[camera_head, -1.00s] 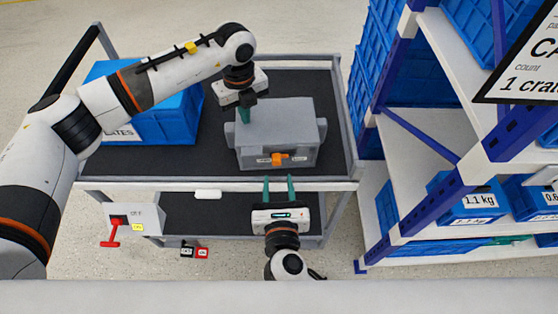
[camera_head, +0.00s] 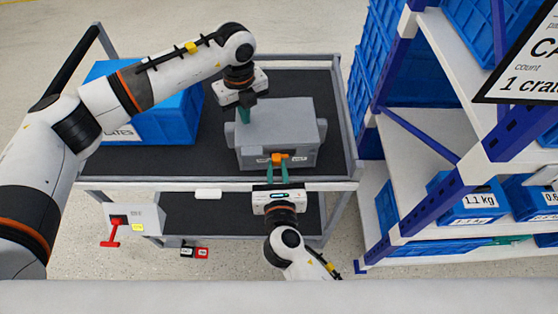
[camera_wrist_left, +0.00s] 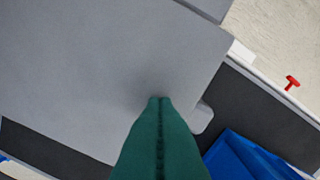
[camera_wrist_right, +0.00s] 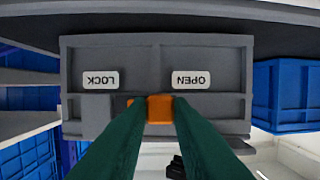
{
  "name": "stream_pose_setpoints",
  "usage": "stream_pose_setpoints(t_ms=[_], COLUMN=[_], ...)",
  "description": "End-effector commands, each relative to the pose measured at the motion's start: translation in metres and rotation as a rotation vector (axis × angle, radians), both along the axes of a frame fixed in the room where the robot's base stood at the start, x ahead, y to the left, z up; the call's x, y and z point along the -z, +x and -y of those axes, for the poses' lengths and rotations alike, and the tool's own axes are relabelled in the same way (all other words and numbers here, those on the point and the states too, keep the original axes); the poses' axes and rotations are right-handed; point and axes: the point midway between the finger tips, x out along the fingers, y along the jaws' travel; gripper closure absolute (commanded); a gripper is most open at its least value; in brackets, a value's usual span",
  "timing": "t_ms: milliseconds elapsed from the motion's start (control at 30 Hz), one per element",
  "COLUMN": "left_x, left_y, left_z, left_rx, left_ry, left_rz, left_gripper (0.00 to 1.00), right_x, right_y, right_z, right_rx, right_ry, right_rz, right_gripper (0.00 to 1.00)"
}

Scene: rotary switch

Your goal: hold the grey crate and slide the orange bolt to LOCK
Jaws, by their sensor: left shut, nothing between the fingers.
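The grey crate (camera_head: 290,118) stands at the right of the cart's top deck. My left gripper (camera_head: 244,117) is shut and empty, pointing down with its tips on or just above the lid near its left edge; its closed fingers (camera_wrist_left: 160,100) fill the lower middle of the left wrist view. The orange bolt (camera_wrist_right: 160,108) sits on the crate's front face, between the LOCK label (camera_wrist_right: 101,80) and the OPEN label (camera_wrist_right: 190,80), nearer OPEN. My right gripper (camera_wrist_right: 160,112) has a finger against each side of the bolt's knob, which also shows in the head view (camera_head: 279,158).
A blue crate (camera_head: 165,118) stands left on the same cart deck (camera_head: 215,165). A box with a red lever (camera_head: 117,222) hangs at the cart's front left. A shelf with blue bins (camera_head: 470,200) stands close on the right.

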Motion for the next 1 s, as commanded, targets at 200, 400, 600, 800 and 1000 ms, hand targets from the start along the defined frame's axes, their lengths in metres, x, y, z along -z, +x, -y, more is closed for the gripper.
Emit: stream_pose_setpoints(t_ms=[200, 400, 600, 800, 1000], left_x=[0.006, 0.006, 0.006, 0.006, 0.006], left_y=[-0.004, -0.004, -0.003, -0.003, -0.003], left_z=[0.000, 0.000, 0.000, -0.001, -0.001], left_rx=[0.002, 0.002, 0.002, 0.002, 0.001], left_ry=[0.004, 0.004, 0.005, 0.005, 0.005], left_rz=[-0.013, -0.013, -0.012, -0.012, -0.012], left_gripper=[1.00, 1.00, 1.00, 1.00, 1.00], right_x=[0.001, 0.001, 0.001, 0.001, 0.001], right_y=[0.000, 0.000, 0.000, 0.000, 0.001], right_z=[0.000, 0.000, 0.004, 0.009, 0.014], right_rx=[-0.001, -0.001, 0.000, 0.001, 0.001], right_ry=[0.000, 0.000, -0.001, -0.002, -0.001], right_rz=[0.000, 0.000, 0.000, 0.000, -0.001], right_gripper=[1.00, 1.00, 1.00, 1.00, 1.00])
